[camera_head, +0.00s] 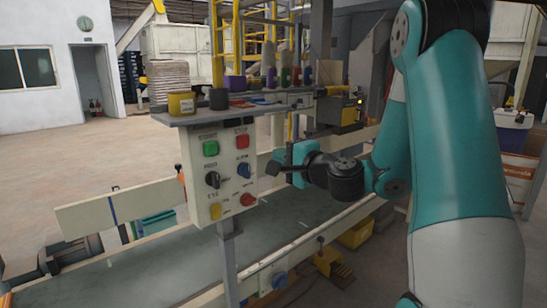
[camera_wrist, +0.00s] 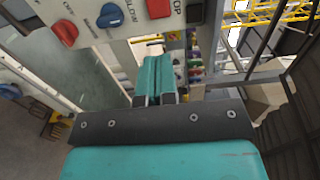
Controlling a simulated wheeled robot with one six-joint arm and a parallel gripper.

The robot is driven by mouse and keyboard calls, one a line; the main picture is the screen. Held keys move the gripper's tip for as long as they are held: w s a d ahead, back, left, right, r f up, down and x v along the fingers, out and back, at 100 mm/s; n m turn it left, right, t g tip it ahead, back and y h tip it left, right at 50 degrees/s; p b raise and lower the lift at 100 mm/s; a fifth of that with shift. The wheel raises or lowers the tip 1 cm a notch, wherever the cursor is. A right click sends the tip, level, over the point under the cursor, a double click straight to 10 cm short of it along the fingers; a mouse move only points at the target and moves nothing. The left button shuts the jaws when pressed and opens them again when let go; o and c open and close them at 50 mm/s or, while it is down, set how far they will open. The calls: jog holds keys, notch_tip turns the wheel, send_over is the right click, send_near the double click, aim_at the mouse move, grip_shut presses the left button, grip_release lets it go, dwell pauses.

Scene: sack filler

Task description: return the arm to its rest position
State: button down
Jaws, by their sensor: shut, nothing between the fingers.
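My gripper (camera_head: 274,168) is at the end of my teal and dark arm, just right of the control panel (camera_head: 197,160) in the head view. In the wrist view my gripper (camera_wrist: 156,72) shows two teal fingers lying together, shut and empty. The panel also shows upside down in the wrist view, with a red button (camera_wrist: 160,8), a blue knob (camera_wrist: 110,15) and a red knob (camera_wrist: 65,33). My gripper looks close to the panel, but I see no touch. My arm is bent, its elbow high at the right of the head view.
The conveyor (camera_head: 140,272) runs below. A yellow ladder frame (camera_head: 217,45) stands behind. Open floor (camera_head: 60,150) lies at the left.

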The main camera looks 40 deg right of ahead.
jog(key=shift+a, duration=0.1)
jog(key=s+a+n+g+y+p, duration=0.1)
jog(key=s+a+n+g+y, duration=0.25)
jog(key=a+n, duration=0.55)
jog(key=s+a+n+g+y+p, duration=0.1)
jog(key=s+a+n+g+y, duration=0.3)
jog(key=a, duration=0.9)
jog(key=s+a+f+n+g+h, duration=0.1)
jog(key=s+a+n+g+h, duration=0.1)
jog(key=s+n+g, duration=0.3)
jog(key=s+a+f+n+g+h, duration=0.1)
jog(key=s+n+g, duration=0.4)
jog(key=s, duration=0.7)
jog(key=shift+s+a+n+h+p, duration=0.35)
jog(key=shift+a+n+h+p, duration=0.1)
jog(key=shift+n+h, duration=0.3)
